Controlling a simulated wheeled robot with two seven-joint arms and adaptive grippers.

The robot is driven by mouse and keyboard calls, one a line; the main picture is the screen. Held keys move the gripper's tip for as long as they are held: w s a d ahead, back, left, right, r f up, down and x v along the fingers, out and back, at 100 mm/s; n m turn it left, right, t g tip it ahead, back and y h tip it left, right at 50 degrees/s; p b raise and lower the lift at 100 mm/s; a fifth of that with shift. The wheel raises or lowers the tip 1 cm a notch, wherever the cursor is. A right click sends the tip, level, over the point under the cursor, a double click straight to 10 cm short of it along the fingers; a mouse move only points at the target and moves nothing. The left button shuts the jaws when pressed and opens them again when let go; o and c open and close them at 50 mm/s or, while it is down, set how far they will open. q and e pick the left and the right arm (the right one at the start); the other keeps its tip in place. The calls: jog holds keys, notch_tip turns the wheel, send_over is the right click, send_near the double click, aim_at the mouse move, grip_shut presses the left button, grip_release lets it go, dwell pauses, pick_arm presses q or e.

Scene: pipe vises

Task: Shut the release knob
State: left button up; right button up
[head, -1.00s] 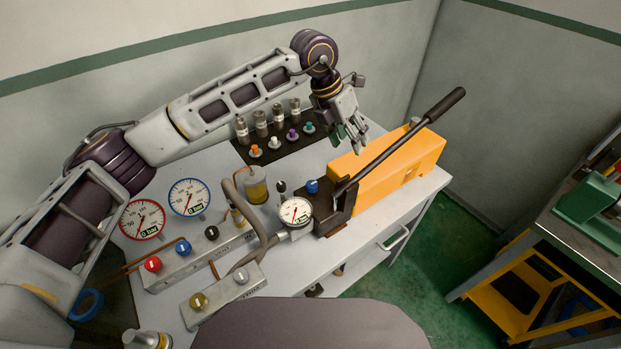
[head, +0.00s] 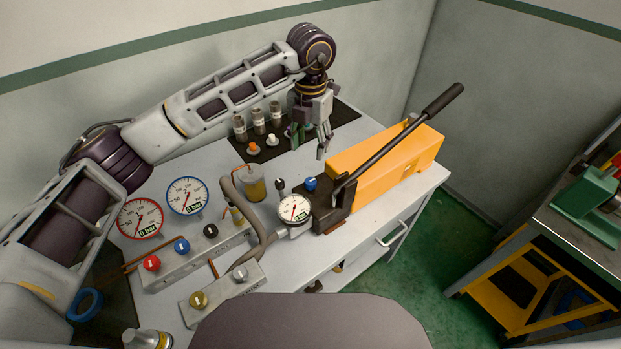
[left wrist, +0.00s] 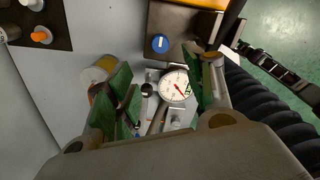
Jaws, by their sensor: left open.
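A blue knob (head: 311,184) with a white mark sits on top of the dark block (head: 327,208) at the front of the orange hand pump (head: 375,160). The blue knob also shows in the left wrist view (left wrist: 160,43), beyond my fingers, with nothing touching it. My left gripper (head: 311,146) hangs fingers down above the table, behind the blue knob. In the left wrist view its green-padded fingers (left wrist: 163,88) stand apart and empty. My right gripper is in neither view.
The long pump lever (head: 400,140) slopes up to the right. A gauge (head: 294,209) and a thick grey hose (head: 252,210) stand left of the block. Several fittings and small knobs lie on the black mat (head: 345,115). Valve panels with coloured knobs (head: 182,246) are at left.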

aim_at(311, 181)
pick_arm(q)
jog(key=shift+f, duration=0.1)
dwell(0.3)
notch_tip(311, 181, down, 12)
jog(key=shift+f+p, duration=0.1)
jog(key=shift+p, duration=1.15)
jog(key=shift+f, duration=0.75)
jog(key=shift+c, duration=0.3)
jog(key=c, duration=1)
